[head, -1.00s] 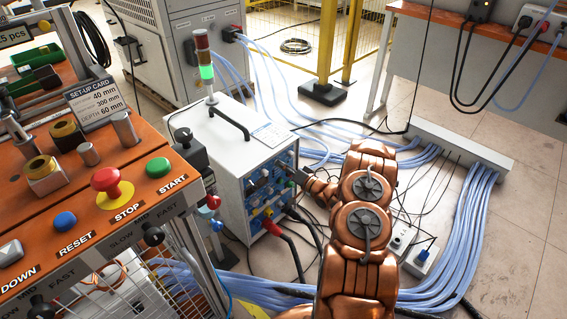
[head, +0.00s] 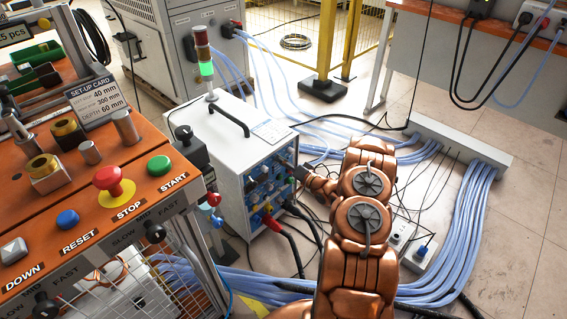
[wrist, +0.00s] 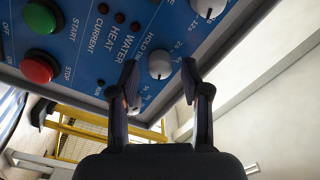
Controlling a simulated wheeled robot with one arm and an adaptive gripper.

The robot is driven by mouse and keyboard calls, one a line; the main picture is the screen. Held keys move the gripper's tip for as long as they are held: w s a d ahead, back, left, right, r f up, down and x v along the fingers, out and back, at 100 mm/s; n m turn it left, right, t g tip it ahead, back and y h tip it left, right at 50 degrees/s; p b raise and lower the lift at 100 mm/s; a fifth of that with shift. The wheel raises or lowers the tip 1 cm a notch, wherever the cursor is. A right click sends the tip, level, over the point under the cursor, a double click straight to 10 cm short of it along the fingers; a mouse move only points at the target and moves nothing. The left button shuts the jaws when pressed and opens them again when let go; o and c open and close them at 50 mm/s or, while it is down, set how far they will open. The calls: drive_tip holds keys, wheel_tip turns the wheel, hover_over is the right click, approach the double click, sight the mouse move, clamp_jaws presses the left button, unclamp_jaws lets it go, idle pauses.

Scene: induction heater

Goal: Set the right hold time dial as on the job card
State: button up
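The white induction heater (head: 237,158) stands on the floor in the head view, with a blue control panel (head: 257,187) on its front. In the wrist view the panel (wrist: 95,62) is close. A white round dial (wrist: 160,63) is beside the lettering HOLD TIME. Another white dial (wrist: 208,8) is at the top edge. My gripper (wrist: 158,70) is open, with one dark fingertip on each side of the lower dial; contact cannot be told. A paper card (head: 270,133) lies on the heater's top; its text is too small to read.
Green (wrist: 42,18) and red (wrist: 37,68) buttons are on the panel. An orange console (head: 135,165) with buttons and a set-up card stands at left. Blue hoses (head: 465,220) and black cables cover the floor at right. Red and black cables leave the panel's lower part.

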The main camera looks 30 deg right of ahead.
drive_tip(key=shift+s, duration=0.1)
drive_tip(key=v, duration=1.1)
drive_tip(key=shift+s, duration=0.35)
drive_tip(key=shift+d+f, duration=0.1)
drive_tip(key=shift+f, duration=0.05)
